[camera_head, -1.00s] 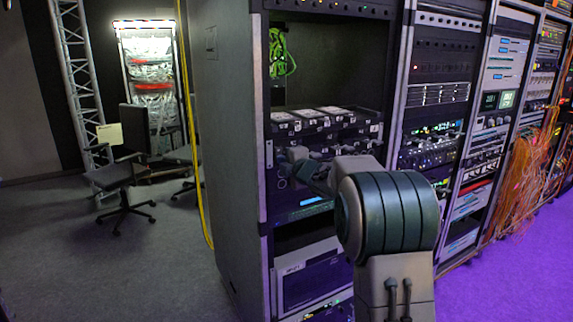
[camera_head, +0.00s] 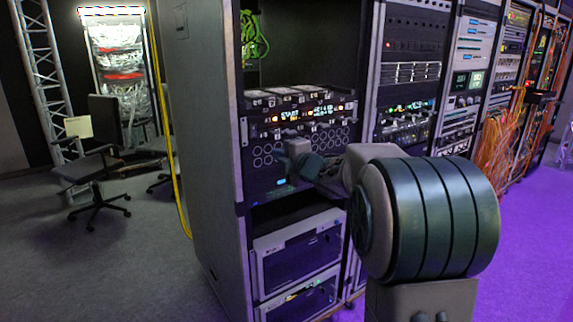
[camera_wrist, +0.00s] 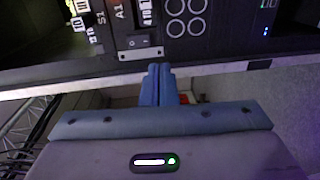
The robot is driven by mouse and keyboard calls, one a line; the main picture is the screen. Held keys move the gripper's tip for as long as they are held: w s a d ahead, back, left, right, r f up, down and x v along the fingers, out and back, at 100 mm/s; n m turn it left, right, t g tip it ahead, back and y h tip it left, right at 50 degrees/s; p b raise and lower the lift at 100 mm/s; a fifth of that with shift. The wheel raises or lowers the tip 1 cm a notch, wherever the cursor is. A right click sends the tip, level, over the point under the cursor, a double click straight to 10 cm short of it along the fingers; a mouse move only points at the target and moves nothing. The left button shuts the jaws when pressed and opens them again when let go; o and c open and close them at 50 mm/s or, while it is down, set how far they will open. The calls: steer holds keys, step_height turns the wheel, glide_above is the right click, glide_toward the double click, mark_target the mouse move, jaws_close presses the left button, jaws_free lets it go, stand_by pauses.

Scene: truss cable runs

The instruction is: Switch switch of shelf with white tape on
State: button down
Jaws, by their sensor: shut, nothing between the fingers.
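My gripper (camera_wrist: 158,72) is shut and empty; its blue fingertips stand together in the wrist view, just below a dark rack panel. A small black rocker switch (camera_wrist: 139,41) sits on that panel, above and left of the fingertips, with a gap visible between. I cannot tell which way the rocker is tipped. In the head view my gripper (camera_head: 281,157) is in front of the round-holed panel (camera_head: 330,138). Above it a shelf (camera_head: 290,97) carries white pieces on its top; I cannot tell which is tape.
A lit panel (camera_head: 292,115) reading START lies under the shelf. Grey boxed units (camera_head: 299,248) fill the rack below. More racks with orange cables (camera_head: 503,140) stand right. A chair (camera_head: 88,173) and a yellow cable (camera_head: 172,150) are left. The floor between is clear.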

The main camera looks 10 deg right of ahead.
steer(key=shift+f+v, duration=0.15)
steer(key=shift+v, duration=0.5)
steer(key=shift+f+v, duration=0.15)
steer(key=shift+v, duration=0.5)
steer(key=shift+d, duration=0.1)
